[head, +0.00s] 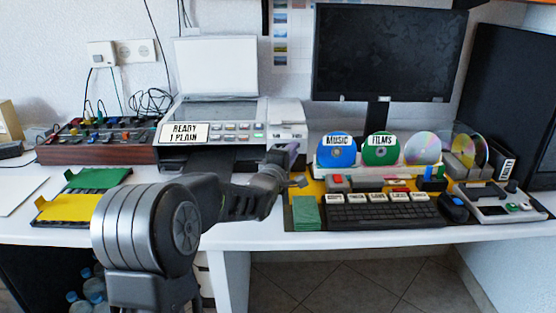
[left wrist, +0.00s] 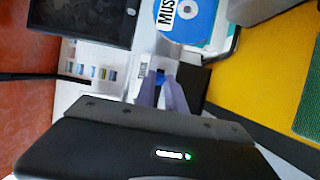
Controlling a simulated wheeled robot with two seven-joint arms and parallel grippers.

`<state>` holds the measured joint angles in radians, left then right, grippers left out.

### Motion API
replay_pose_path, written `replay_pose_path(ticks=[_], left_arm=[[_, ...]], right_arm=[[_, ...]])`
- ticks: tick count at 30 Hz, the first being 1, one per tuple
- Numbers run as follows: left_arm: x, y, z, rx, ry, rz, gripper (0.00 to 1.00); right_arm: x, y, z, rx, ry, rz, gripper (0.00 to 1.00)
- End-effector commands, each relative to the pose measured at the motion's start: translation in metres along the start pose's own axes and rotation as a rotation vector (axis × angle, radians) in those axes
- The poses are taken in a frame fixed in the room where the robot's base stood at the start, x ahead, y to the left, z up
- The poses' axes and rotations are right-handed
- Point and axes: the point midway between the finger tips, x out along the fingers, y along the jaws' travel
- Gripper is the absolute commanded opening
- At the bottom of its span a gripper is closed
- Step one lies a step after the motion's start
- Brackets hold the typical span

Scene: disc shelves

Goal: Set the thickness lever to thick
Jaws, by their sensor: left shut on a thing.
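The printer (head: 225,122) stands at the back left with its lid raised, and its front label reads "READY 1 PLAIN". My left gripper (head: 290,152) is at the printer's right front corner. In the left wrist view, the two pale purple fingers of this gripper (left wrist: 162,88) are close together around a small blue piece (left wrist: 160,74), which seems to be the thickness lever. My right gripper is not in view.
Right of the gripper stand the blue MUSIC disc (head: 336,153) and green FILMS disc (head: 381,150). A black keyboard (head: 384,214) and a green stack (head: 305,213) lie on the yellow mat. A mixer (head: 97,145) and green and yellow trays (head: 68,207) are at left.

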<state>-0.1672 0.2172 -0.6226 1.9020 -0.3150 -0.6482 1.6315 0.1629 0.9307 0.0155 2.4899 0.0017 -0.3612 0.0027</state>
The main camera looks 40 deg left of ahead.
Motion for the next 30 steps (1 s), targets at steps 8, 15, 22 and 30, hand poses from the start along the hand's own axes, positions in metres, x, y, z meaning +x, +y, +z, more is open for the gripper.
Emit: replay_pose_path(ticks=[8,15,22,30], left_arm=[[0.003,0.0,0.01,0.002,-0.004,-0.003,0.0],[0.003,0.0,0.01,0.001,-0.004,-0.002,0.24],[0.002,0.0,0.009,0.0,-0.002,-0.001,0.24],[-0.025,0.002,0.008,-0.003,-0.001,-0.001,0.24]], right_arm=[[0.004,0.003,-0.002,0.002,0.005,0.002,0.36],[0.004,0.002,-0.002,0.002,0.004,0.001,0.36],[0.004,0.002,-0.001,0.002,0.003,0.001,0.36],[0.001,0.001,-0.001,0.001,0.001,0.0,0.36]])
